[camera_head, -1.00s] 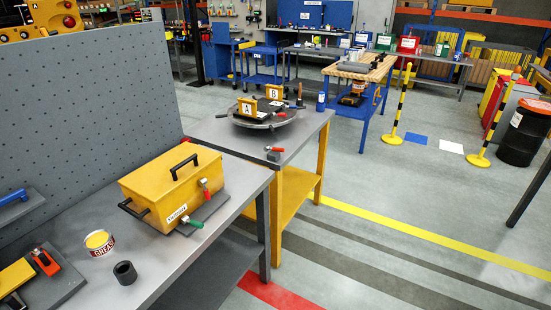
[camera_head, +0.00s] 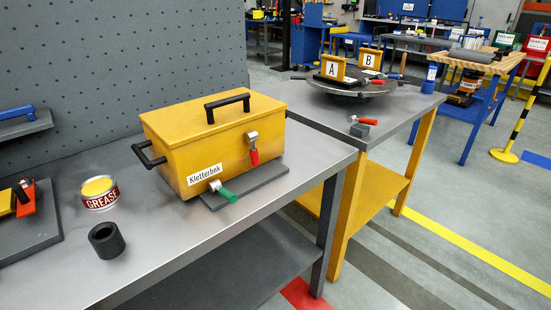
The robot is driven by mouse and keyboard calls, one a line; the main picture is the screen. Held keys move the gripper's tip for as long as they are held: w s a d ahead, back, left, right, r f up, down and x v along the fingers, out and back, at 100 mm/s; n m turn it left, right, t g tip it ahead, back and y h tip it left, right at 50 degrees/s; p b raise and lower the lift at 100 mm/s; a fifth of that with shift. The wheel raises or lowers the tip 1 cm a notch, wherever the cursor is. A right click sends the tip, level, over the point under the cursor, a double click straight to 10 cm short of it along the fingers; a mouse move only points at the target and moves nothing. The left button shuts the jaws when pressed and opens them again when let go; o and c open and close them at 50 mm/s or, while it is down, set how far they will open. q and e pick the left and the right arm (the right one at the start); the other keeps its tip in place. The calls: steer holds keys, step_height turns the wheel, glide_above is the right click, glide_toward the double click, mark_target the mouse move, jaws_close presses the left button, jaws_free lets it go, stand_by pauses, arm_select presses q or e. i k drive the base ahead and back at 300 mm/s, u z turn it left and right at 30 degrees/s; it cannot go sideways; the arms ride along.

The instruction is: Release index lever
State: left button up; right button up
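A round dark turntable (camera_head: 352,91) stands on the far grey bench and bears plates marked A (camera_head: 333,69) and B (camera_head: 369,59). On the bench in front of it, a small lever with a red handle (camera_head: 359,119) sits at a dark grey block (camera_head: 360,130). A yellow box labelled Kletterbek (camera_head: 224,140) stands on the nearer bench. Its front has a lever with a red handle (camera_head: 254,156) pointing down and a lever with a green handle (camera_head: 227,194) pointing down to the right. No label shows which is the index lever. Neither gripper is in view.
A grease tin (camera_head: 100,193) and a black ring (camera_head: 106,240) stand on the near bench (camera_head: 190,260). A grey perforated panel (camera_head: 120,60) rises behind it. A yellow-black post (camera_head: 524,115) stands at right. The floor in front of the benches is open.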

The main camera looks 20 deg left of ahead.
mark_target(352, 118)
steer(key=u, duration=0.05)
steer(key=k, duration=0.65)
steer(key=z, duration=0.65)
steer(key=i, duration=1.25)
steer(key=u, duration=0.55)
steer(key=i, duration=0.95)
steer(key=u, duration=0.8)
